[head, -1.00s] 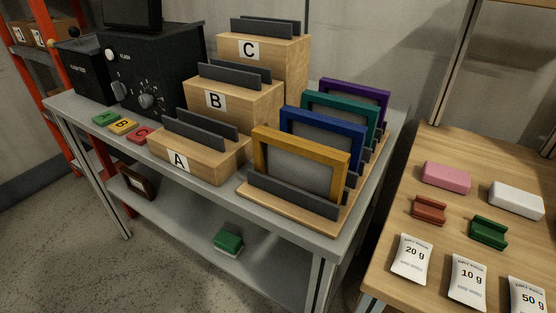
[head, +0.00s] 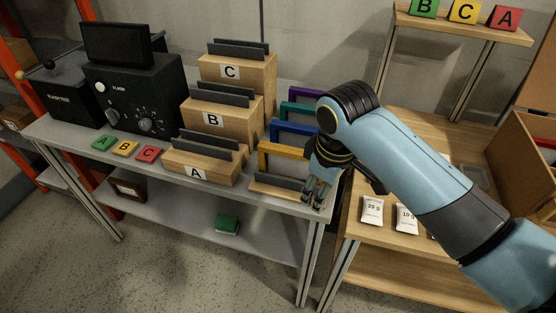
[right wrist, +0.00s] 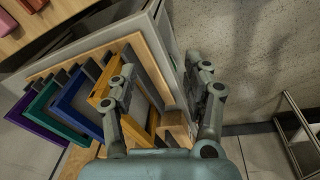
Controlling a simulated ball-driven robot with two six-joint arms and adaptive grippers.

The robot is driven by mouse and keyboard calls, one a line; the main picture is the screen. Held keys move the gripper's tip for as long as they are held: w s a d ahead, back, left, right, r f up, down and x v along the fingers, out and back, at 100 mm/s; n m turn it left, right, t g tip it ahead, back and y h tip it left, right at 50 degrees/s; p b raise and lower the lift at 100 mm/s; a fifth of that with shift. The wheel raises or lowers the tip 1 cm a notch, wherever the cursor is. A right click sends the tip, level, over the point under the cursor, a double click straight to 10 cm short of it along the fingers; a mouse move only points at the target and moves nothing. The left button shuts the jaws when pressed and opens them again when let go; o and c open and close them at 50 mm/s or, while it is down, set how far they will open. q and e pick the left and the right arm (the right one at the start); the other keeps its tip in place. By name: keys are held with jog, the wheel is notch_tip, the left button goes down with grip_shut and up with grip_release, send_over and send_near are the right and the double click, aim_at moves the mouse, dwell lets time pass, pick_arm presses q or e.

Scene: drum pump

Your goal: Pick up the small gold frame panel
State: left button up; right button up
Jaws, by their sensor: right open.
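The gold frame panel (head: 283,149) stands upright in the front slot of a wooden rack (head: 272,188) on the grey table, in front of the blue frame. My right gripper (head: 317,194) is at its right end, and the hand and wrist hide that end in the head view. In the right wrist view, my right gripper (right wrist: 163,78) is open, and part of the gold frame (right wrist: 151,62) shows between its fingers. The left finger overlaps the frame in the picture; I cannot tell whether it touches. My left gripper is not in view.
Blue (head: 296,132), green (head: 298,110) and purple (head: 304,96) frames stand close behind. A wooden block marked A (head: 198,168) is just left of the rack. A wooden table (head: 352,212) with packets stands at the right. Open floor lies in front.

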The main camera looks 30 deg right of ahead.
aim_at(292, 150)
jog(key=w+r+n, duration=0.1)
jog(key=w+r, duration=0.2)
jog(key=w, duration=0.1)
jog(key=w+r+n+g+p, duration=0.1)
jog(key=w+r, duration=0.2)
jog(key=w, duration=0.1)
jog(key=w+r+n, duration=0.1)
jog(key=w+r, duration=0.1)
jog(key=w, duration=0.2)
jog(key=shift+w+d+r+n+g+y+p, duration=0.2)
jog(key=shift+d+r+n+g+y+p, duration=0.1)
jog(key=shift+d+r+n+y+p, duration=0.1)
jog(key=shift+w+f, duration=0.1)
jog(key=shift+f, duration=0.05)
notch_tip(292, 150, down, 4)
jog(key=shift+d+r, duration=0.1)
jog(key=shift+d+f, duration=0.15)
jog(key=shift+f, duration=1.45)
jog(key=shift+d+f, duration=0.1)
jog(key=shift+f, duration=1.45)
grip_shut()
